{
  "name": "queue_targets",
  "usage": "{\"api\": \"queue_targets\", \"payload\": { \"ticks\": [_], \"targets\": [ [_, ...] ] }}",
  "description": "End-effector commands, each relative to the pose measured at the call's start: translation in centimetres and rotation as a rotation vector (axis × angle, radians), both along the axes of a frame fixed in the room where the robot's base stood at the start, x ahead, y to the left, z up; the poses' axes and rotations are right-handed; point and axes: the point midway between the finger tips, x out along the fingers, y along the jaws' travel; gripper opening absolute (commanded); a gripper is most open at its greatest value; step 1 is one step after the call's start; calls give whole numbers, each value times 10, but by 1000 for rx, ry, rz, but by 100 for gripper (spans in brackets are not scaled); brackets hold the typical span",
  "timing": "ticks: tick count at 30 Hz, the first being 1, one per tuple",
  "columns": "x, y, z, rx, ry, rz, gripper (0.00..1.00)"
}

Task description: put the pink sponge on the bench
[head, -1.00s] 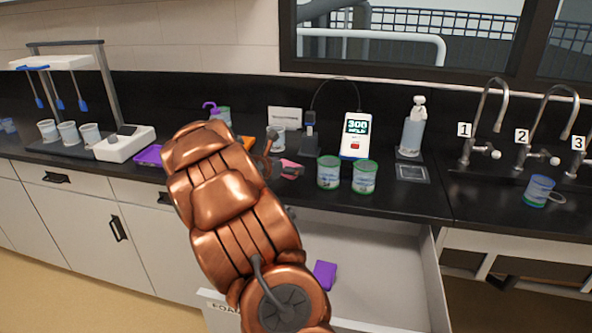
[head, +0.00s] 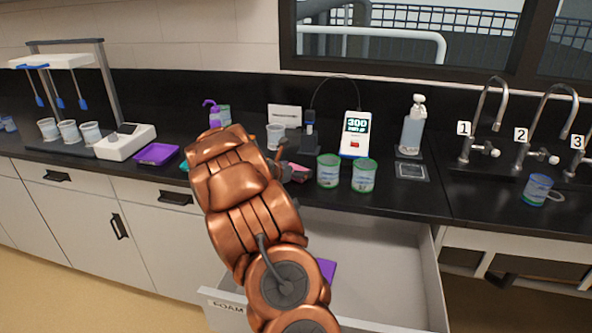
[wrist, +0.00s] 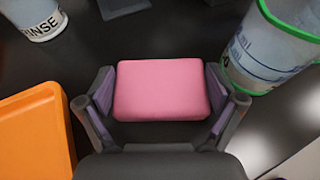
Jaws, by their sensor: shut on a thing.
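The pink sponge (wrist: 160,90) sits between the two fingers of my gripper (wrist: 160,100) in the wrist view, and the fingers press on its left and right sides. In the head view a small part of the sponge (head: 299,173) shows at the level of the black bench top (head: 400,205), left of a green-rimmed beaker. Most of the sponge there is hidden by my arm and gripper (head: 287,163). I cannot tell whether its underside touches the bench.
Two green-rimmed beakers (head: 328,171) stand close to the right of my gripper. An orange tray (wrist: 35,135) and a cup marked RINSE (wrist: 35,18) lie to the left in the wrist view. An open drawer (head: 390,270) below holds a purple item (head: 327,269).

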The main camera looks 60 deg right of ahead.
Motion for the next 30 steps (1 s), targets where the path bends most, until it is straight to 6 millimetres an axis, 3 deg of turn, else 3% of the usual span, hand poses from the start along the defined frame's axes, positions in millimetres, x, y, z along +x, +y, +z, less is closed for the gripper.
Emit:
{"api": "queue_targets", "payload": {
  "ticks": [3, 4, 6, 19, 30],
  "targets": [
    [0, 0, -3, 0, 0, 0, 74],
    [0, 0, -3, 0, 0, 0, 94],
    [0, 0, -2, 0, 0, 0, 100],
    [0, 2, 2, 0, 0, 1, 100],
    [3, 52, 22, -2, -2, 3, 100]
  ]
}}
